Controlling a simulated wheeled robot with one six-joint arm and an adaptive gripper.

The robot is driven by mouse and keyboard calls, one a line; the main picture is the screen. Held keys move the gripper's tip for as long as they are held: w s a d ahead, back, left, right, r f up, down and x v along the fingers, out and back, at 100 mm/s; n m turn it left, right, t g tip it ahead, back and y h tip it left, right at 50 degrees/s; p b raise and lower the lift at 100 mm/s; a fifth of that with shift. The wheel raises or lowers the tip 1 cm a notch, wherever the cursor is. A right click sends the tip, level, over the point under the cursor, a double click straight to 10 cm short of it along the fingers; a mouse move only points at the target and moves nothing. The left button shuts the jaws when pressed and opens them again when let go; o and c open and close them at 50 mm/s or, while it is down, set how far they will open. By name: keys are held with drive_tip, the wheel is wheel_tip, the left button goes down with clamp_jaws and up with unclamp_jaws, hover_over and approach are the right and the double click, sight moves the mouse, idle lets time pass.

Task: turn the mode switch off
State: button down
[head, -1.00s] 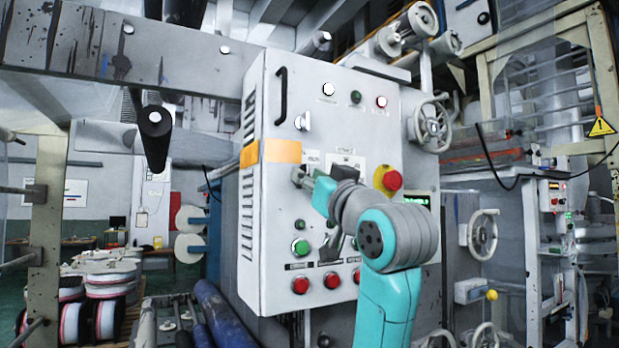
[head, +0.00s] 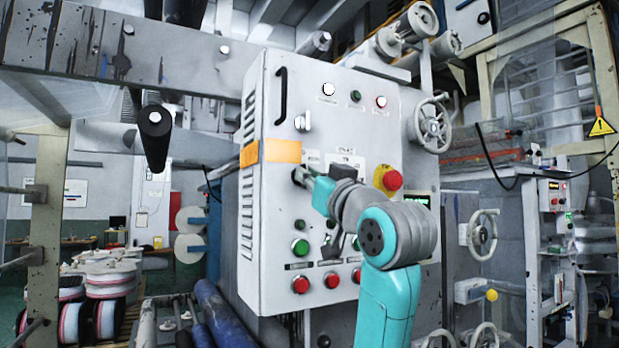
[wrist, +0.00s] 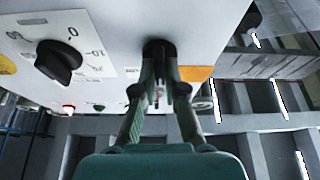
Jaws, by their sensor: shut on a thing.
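My gripper (head: 301,177) is at the left part of the grey control panel, at a dark switch knob (head: 296,174). In the wrist view, my gripper (wrist: 160,82) has its two fingers closed around the black knob (wrist: 158,47), which stands out from the panel face. The fingers hide much of the knob, so its pointer direction cannot be told. A second black rotary knob (wrist: 60,62) on a white plate marked with 0 and other signs sits to its left in the wrist view, apart from my fingers. My arm hides part of the panel in the head view.
The control panel (head: 282,215) also bears a red emergency button on yellow (head: 392,180), a green button (head: 300,247) and red buttons (head: 300,285) below. A handwheel (head: 432,125) juts out at its right edge. An orange strip (head: 283,151) lies above my gripper.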

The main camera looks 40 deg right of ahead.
drive_tip(key=shift+d+n+y, duration=0.1)
drive_tip(key=shift+n+y, duration=0.85)
drive_tip(key=shift+n, duration=1)
drive_tip(key=shift+a+n+y, duration=0.1)
drive_tip(key=shift+n+y, duration=0.9)
drive_tip(key=shift+n, duration=0.9)
drive_tip(key=shift+d+n+y, duration=0.1)
drive_tip(key=shift+n+y, duration=0.85)
drive_tip(key=shift+n, duration=1)
drive_tip(key=shift+g, duration=0.3)
drive_tip(key=c, duration=1.2)
unclamp_jaws()
drive_tip(key=shift+c, duration=0.2)
drive_tip(key=shift+s, duration=0.1)
drive_tip(key=v, duration=1.1)
drive_tip(key=shift+s, duration=0.4)
drive_tip(key=shift+f, duration=0.2)
